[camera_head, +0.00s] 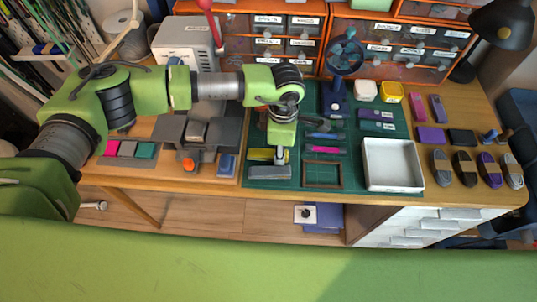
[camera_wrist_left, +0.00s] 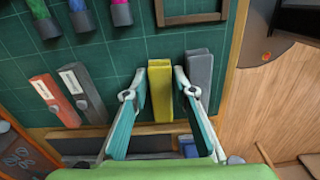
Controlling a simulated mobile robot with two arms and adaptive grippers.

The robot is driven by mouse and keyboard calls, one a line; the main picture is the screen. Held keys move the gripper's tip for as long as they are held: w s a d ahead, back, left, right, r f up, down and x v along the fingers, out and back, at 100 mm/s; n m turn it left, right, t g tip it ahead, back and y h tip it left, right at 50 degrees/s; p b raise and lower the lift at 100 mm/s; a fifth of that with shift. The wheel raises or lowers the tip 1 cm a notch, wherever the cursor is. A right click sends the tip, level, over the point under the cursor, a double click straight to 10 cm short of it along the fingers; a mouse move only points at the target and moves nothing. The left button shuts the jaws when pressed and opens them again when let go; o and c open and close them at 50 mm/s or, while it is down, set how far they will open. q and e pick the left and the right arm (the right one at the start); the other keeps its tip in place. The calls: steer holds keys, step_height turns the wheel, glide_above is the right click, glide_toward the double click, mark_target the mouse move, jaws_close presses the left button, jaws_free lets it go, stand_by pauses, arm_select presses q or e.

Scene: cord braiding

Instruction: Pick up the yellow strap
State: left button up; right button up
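The yellow strap (camera_wrist_left: 160,92) is a short, flat yellow piece on the green cutting mat (camera_wrist_left: 120,50). My left gripper (camera_wrist_left: 160,82) is open, with one finger on each side of the strap and a small gap at both sides. In the head view the yellow strap (camera_head: 258,154) is partly covered by my left gripper (camera_head: 281,157), which points down over the mat's front left part. My right gripper is not in view.
A grey block (camera_wrist_left: 198,82) lies close beside the right finger. An orange-red piece (camera_wrist_left: 56,100) and a grey piece (camera_wrist_left: 83,93) lie to the left. A brown frame (camera_head: 322,174) and white tray (camera_head: 391,165) are farther right on the mat.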

arm_select(q)
steer(key=c, duration=0.6)
steer(key=shift+r, duration=0.15)
steer(key=shift+c, duration=0.2)
